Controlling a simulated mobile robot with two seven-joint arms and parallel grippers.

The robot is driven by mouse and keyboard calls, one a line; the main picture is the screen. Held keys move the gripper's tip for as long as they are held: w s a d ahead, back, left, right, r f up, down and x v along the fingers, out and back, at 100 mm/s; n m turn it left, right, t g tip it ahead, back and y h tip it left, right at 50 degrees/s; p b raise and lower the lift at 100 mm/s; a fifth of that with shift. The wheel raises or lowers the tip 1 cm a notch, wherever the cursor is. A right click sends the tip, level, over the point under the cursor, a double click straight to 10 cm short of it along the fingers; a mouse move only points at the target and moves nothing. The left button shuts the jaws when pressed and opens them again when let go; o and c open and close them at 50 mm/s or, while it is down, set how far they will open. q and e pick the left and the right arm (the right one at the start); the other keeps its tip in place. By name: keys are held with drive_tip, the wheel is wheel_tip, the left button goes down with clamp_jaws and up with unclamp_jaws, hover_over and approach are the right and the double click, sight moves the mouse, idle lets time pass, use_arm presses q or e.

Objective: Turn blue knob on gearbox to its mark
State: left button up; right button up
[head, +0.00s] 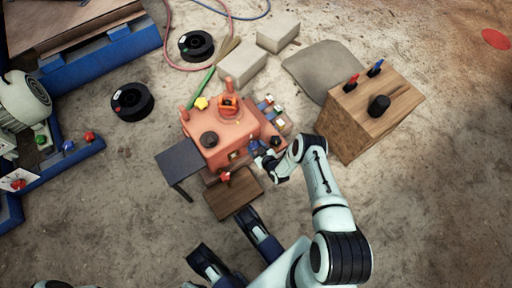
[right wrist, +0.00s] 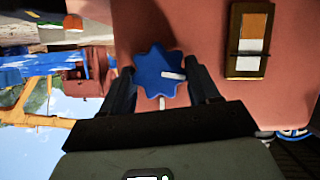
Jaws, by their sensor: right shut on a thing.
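The orange-red gearbox (head: 232,134) stands near the middle of the head view. In the right wrist view its blue star-shaped knob (right wrist: 152,68) sits on the red face. The knob has a white pointer line toward its right side. A short white mark (right wrist: 162,103) is on the face just below the knob. My right gripper (right wrist: 160,72) is shut on the knob, one dark finger on each side. In the head view my right gripper (head: 266,160) is at the gearbox's lower right side and partly hides the knob.
A dark plate with a window-like panel (right wrist: 248,40) is right of the knob. A grey side table (head: 180,160) and a wooden step (head: 235,195) adjoin the gearbox.

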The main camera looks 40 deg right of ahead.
drive_tip(key=shift+d+y, duration=0.1)
drive_tip(key=shift+y, duration=0.2)
drive_tip(key=shift+s+d+m+y, duration=0.1)
drive_tip(key=shift+m+y, duration=0.4)
drive_tip(key=shift+m, duration=0.6)
drive_tip(key=m+y, duration=0.2)
drive_tip(key=m, duration=0.1)
drive_tip(key=shift+d+f+t, duration=0.1)
drive_tip(key=shift+d+t, duration=0.05)
drive_tip(key=shift+t, duration=0.25)
drive_tip(key=m+y, duration=0.2)
drive_tip(key=m, duration=0.1)
drive_tip(key=shift+d+f+t, duration=0.1)
drive_tip(key=shift+f+t, duration=0.05)
drive_tip(key=shift+t, duration=0.25)
drive_tip(key=shift+f+m+t+y, duration=0.1)
drive_tip(key=shift+m+t+y, duration=0.35)
drive_tip(key=shift+m, duration=0.95)
drive_tip(key=o, duration=1.1)
drive_tip(key=shift+c, duration=0.2)
